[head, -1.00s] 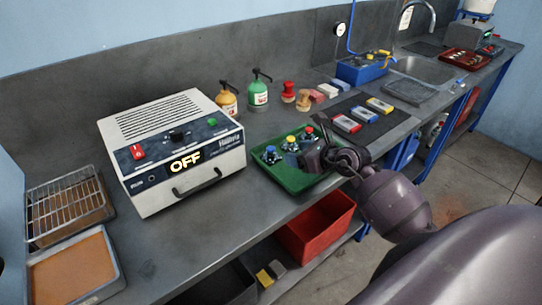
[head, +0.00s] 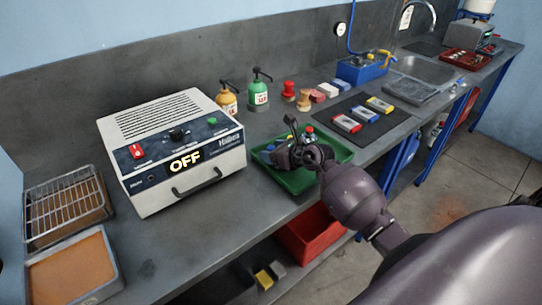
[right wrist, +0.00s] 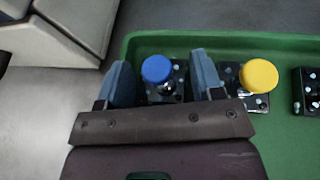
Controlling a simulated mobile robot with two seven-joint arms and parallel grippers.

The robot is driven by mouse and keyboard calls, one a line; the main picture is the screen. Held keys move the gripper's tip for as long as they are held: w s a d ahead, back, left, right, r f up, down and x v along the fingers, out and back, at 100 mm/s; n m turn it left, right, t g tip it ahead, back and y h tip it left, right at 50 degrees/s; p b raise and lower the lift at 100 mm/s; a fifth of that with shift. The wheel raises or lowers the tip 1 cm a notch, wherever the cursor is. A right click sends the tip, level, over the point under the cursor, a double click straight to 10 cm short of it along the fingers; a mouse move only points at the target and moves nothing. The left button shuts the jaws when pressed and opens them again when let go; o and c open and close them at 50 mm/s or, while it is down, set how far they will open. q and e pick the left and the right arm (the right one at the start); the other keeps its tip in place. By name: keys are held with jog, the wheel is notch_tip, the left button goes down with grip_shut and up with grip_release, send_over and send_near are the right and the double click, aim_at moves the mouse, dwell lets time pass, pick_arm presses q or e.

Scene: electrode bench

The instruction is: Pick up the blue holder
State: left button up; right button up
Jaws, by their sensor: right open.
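The blue holder (right wrist: 157,70) has a round blue knob on a dark base with bolts. It sits in the green tray (right wrist: 290,43) between the two fingers of my right gripper (right wrist: 160,85), which is open; I cannot tell whether either finger touches it. In the head view my right gripper (head: 283,152) is over the left part of the tray and hides most of the blue holder. A holder with a yellow knob (right wrist: 259,75) stands just right of the right finger. Another dark base (right wrist: 307,92) is cut off at the right edge. My left gripper is not in view.
The power box (head: 172,150) reading OFF stands left of the tray. Green (head: 259,92) and yellow (head: 227,101) pump bottles stand behind. A dark mat (head: 365,119) with several small boxes lies to the right. A red bin (head: 310,235) is below the bench edge.

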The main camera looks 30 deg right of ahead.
jog(key=c, duration=0.7)
jog(key=shift+r, duration=0.1)
jog(key=shift+c, duration=0.2)
